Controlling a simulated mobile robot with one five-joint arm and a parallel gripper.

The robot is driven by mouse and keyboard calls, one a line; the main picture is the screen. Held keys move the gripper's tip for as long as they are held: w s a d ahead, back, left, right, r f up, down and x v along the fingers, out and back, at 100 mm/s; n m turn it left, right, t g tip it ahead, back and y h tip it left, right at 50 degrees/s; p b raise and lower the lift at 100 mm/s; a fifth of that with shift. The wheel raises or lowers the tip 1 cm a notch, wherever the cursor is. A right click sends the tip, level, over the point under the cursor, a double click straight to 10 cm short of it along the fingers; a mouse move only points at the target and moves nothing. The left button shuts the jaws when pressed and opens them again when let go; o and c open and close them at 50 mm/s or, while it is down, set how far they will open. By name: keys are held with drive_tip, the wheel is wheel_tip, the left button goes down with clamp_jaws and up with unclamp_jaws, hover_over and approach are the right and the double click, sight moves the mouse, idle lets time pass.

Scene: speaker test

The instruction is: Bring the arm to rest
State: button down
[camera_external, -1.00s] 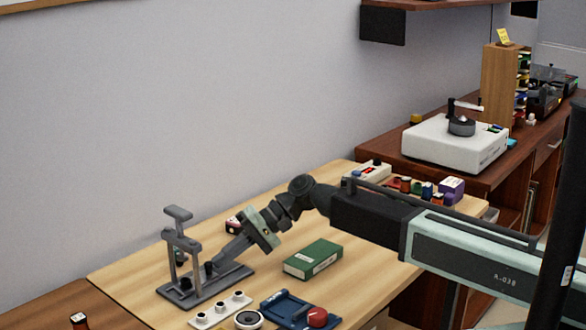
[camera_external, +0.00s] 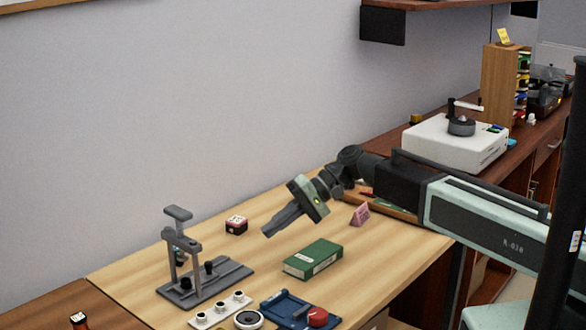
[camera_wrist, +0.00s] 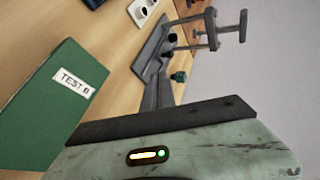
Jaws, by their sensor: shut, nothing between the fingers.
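My gripper (camera_external: 268,233) hangs above the wooden table (camera_external: 375,241), pointing down and left. It is shut and empty. In the external view it is right of the grey press-like stand (camera_external: 217,288) and behind and left of the green box (camera_external: 313,259), apart from both. My gripper fingers also show in the wrist view (camera_wrist: 157,92), narrow and together. The green box there (camera_wrist: 52,100) carries a "TEST" label, and the stand (camera_wrist: 150,58) lies beyond the fingers.
A small dark red box (camera_external: 236,225) sits behind the stand. A pink card (camera_external: 360,214) stands below my arm. A strip with white cups (camera_external: 222,309), a round dial (camera_external: 248,320) and a blue fixture with a red knob (camera_external: 296,311) line the front.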

idle(0.5)
drive_tip(key=w+d+r+m+t+p, duration=0.1)
drive_tip(key=w+d+p, duration=0.1)
drive_tip(key=w+d, duration=0.35)
drive_tip(key=w+d+m+t+h+p, duration=0.1)
drive_tip(key=w+d+t+p, duration=0.1)
drive_tip(key=d, duration=0.7)
drive_tip(key=w+d+r+m+t+p, duration=0.1)
drive_tip(key=w+d, duration=0.3)
drive_tip(key=d, duration=0.4)
drive_tip(key=s+d+f+h+p, duration=0.1)
drive_tip(key=s+d+h, duration=0.1)
drive_tip(key=d, duration=0.8)
drive_tip(key=s+d+f+h+p, duration=0.1)
drive_tip(key=d+h, duration=0.3)
drive_tip(key=d, duration=0.7)
drive_tip(key=s+d+f+h+p, duration=0.1)
drive_tip(key=s+d+f+h, duration=0.2)
drive_tip(key=d, duration=0.7)
drive_tip(key=shift+s+d+m+h, duration=0.15)
drive_tip(key=shift+s+m+h, duration=0.15)
drive_tip(key=shift+s+h, duration=0.25)
